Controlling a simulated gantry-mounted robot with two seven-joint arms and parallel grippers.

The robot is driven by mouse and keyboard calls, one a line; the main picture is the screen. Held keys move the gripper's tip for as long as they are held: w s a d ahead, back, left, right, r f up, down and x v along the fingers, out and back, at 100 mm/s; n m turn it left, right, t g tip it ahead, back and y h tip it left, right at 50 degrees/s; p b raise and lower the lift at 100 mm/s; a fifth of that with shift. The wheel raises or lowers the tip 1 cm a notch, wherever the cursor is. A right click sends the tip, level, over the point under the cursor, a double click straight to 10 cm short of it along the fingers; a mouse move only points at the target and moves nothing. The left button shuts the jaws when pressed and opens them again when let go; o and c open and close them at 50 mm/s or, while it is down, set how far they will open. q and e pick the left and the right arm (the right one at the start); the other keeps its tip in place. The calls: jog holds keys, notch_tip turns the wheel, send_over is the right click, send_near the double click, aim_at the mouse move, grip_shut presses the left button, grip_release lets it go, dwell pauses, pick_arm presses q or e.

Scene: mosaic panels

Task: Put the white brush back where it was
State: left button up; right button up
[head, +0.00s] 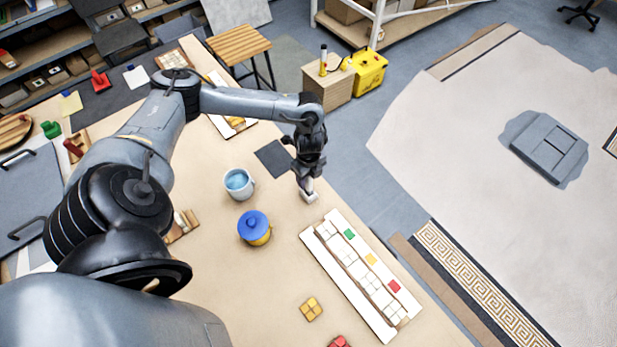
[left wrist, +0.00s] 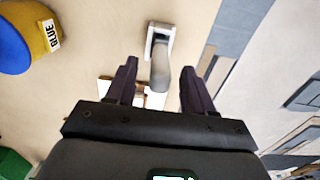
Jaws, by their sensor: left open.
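The white brush (head: 309,197) is on the tan table near its right edge, just above the corner of the tile panel. In the left wrist view the brush (left wrist: 160,68) shows a pale handle and a blockish end. My left gripper (head: 304,184) points down right over the brush. In the left wrist view its two dark fingers (left wrist: 158,74) stand apart, with the handle between them and a gap on both sides. Whether the brush touches the table is hard to tell. My right gripper is not in view.
A dark square (head: 273,158) lies behind. The white panel (head: 345,290) holds several tiles.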

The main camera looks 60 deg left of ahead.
pick_arm(q)
notch_tip(320, 180, up, 6)
jog(key=shift+r, duration=0.1)
notch_tip(320, 180, up, 4)
jog(key=p, duration=0.2)
jog(key=w+d+f+m+t+h, duration=0.1)
jog(key=w+d+f+t, duration=0.1)
jog(key=d, duration=0.8)
jog(key=w+d+f+m+t+h, duration=0.1)
jog(key=w+d+f+t+h, duration=0.1)
jog(key=d, duration=0.7)
jog(key=d+r+n+t+h, duration=0.1)
jog(key=d+r+n+t, duration=0.35)
jog(key=d, duration=0.85)
jog(key=s+a+f+n+g+y, duration=0.1)
jog(key=s+a+n+g+y, duration=0.2)
jog(key=s+a+n, duration=0.7)
jog(key=s+n+g, duration=0.1)
jog(key=s+g, duration=0.1)
jog(key=s, duration=0.1)
jog(key=shift+s+a+f+y, duration=0.15)
jog(key=shift+a+f+y, duration=0.15)
jog(key=shift+a+y, duration=0.1)
jog(key=shift+r, duration=0.15)
